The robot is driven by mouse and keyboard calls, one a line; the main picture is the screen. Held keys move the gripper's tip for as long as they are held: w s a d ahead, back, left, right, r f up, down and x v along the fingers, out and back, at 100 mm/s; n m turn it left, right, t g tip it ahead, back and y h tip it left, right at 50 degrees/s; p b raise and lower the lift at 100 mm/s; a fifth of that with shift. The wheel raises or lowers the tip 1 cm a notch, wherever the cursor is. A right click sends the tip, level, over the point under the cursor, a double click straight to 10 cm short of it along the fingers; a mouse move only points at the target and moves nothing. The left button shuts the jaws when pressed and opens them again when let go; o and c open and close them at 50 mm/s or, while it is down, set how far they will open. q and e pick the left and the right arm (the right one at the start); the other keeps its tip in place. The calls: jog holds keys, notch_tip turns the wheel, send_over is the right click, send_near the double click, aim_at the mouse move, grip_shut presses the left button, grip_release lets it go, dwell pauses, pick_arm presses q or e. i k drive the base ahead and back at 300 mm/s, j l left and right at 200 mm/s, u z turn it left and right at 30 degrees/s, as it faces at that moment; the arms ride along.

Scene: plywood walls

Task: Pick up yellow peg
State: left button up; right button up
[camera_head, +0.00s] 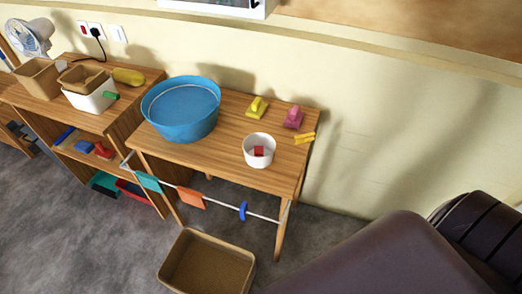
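A small yellow peg (304,138) lies on the right end of the wooden table (215,150), near its edge. A yellow object (257,107) with a flat base and raised top stands toward the back of the same table. A similar pink object (293,117) stands to its right. Neither of my grippers is in view, so nothing is seen touching the peg.
A white cup (259,150) with a red item and a blue tub (181,108) stand on the table. A rail with hanging cloths (191,198) runs along its front. A brown bin (207,263) is on the floor. A dark, unclear form (395,258) fills the lower right.

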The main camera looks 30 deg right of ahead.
aim_at(299, 139)
jog(key=z, duration=1.25)
